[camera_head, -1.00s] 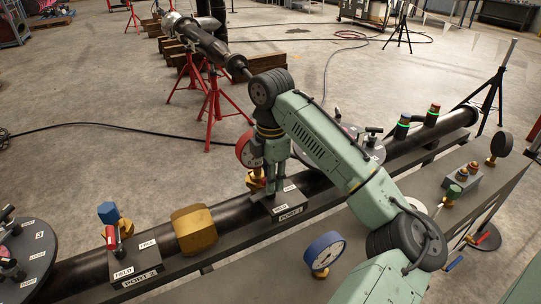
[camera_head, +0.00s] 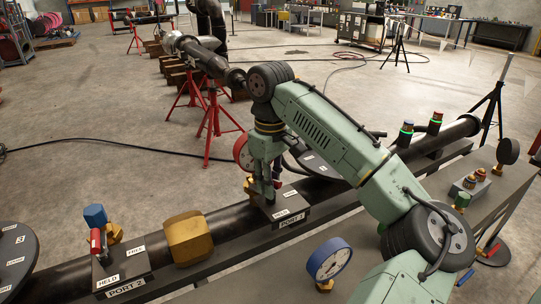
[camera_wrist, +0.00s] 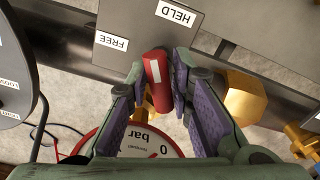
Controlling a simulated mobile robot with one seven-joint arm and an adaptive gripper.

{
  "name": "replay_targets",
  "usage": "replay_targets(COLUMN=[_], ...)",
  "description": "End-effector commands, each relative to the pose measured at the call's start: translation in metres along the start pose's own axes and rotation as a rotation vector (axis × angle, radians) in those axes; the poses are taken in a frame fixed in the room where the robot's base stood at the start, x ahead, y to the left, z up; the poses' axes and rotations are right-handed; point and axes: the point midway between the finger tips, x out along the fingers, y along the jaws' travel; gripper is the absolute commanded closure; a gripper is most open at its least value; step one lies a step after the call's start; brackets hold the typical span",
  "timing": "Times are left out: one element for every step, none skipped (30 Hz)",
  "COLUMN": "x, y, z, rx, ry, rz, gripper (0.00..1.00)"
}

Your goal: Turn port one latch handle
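The port one block (camera_head: 283,213) is a dark box on the black pipe, with white FREE and HELD labels on top and a PORT 1 label on its side. My gripper (camera_head: 267,192) points down over it and hides most of the latch handle in the head view. In the wrist view, the red handle (camera_wrist: 157,80) with a white stripe lies between the two purple-padded fingers of my gripper (camera_wrist: 158,72). The fingers are apart with the handle between their tips, closer to the right one. A firm grip does not show. The handle's end points between the labels and the gauge.
A red-rimmed gauge (camera_wrist: 140,140) lies below the handle in the wrist view. A brass fitting (camera_head: 188,238) and the port two block (camera_head: 123,272) with its red handle are to the left on the pipe. A blue gauge (camera_head: 329,260) stands in front.

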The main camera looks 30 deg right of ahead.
Motion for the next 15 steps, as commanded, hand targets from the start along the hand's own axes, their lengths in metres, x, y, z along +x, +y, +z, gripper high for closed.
replay_targets(x=[-0.0026,-0.0028,-0.0026,-0.0028,-0.0043,-0.0043,-0.0058,-0.0063,-0.0063,-0.0061,-0.0059,-0.0058,-0.0059,-0.0058,-0.0057], y=[-0.0004,-0.0003,-0.0004,-0.0002,-0.0002,-0.0002,0.0001,0.0000,-0.0002,0.0000,0.0001,0.0000,0.0002,0.0003,0.0001], z=[-0.0006,-0.0004,-0.0003,-0.0005,-0.0004,-0.0003,0.0001,0.0002,0.0002,0.0003,0.0003,0.0003,0.0003,0.0004,0.0004], rx=[0.047,0.081,0.128,0.164,0.199,0.245,0.280,0.314,0.358,0.388,0.420,0.460,0.490,0.520,0.541], ry=[0.003,0.002,0.001,0.002,0.002,0.001,0.000,0.000,0.000,0.000,0.000,0.000,0.000,0.000,0.000], rz=[-0.003,-0.002,-0.004,-0.003,-0.003,-0.003,-0.002,-0.002,-0.002,-0.001,-0.001,-0.002,-0.002,-0.001,-0.002], gripper=[0.81,0.81,0.81,0.81,0.81,0.81,0.81,0.81,0.81,0.81,0.81,0.81,0.81,0.81,0.81])
